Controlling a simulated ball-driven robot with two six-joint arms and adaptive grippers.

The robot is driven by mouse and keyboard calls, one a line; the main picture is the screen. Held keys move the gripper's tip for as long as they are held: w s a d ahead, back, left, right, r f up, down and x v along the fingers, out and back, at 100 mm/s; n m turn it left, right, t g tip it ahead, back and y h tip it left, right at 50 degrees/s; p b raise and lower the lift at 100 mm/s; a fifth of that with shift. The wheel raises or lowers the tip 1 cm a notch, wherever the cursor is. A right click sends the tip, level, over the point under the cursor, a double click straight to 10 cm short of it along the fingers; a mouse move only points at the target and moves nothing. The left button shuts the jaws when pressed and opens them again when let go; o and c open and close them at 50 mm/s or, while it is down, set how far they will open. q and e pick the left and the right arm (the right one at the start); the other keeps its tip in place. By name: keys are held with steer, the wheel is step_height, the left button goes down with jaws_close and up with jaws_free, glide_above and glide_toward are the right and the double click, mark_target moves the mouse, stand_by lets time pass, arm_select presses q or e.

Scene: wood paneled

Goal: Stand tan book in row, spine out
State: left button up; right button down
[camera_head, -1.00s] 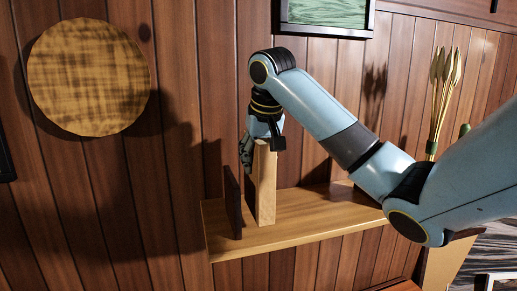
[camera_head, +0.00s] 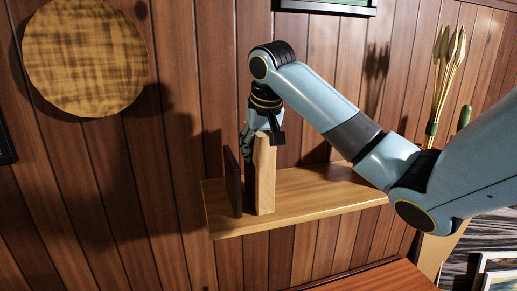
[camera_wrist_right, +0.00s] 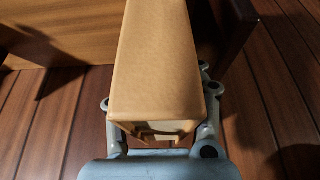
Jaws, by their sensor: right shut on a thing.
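The tan book (camera_head: 265,178) is upright with its spine facing out, over or on the left part of the wooden shelf (camera_head: 320,200). I cannot tell for sure whether its bottom edge touches the board. My right gripper (camera_head: 262,136) is shut on the book's upper end from above; its fingers are partly hidden behind the arm and the book. In the right wrist view the tan spine (camera_wrist_right: 160,65) runs away between the fingers. A dark upright panel (camera_head: 233,182) stands just left of the book, with a narrow gap between them. My left gripper is out of view.
The shelf is bare to the right of the book up to my right arm, which crosses in front of it. A vase of stems (camera_head: 445,85) stands farther right. A round woven disc (camera_head: 85,55) hangs on the panelled wall. A reddish wooden top (camera_head: 370,278) lies below.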

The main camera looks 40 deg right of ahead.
mark_target(262, 132)
steer(key=shift+f, duration=0.15)
steer(key=c, duration=0.7)
jaws_free()
steer(key=shift+v, duration=3.75)
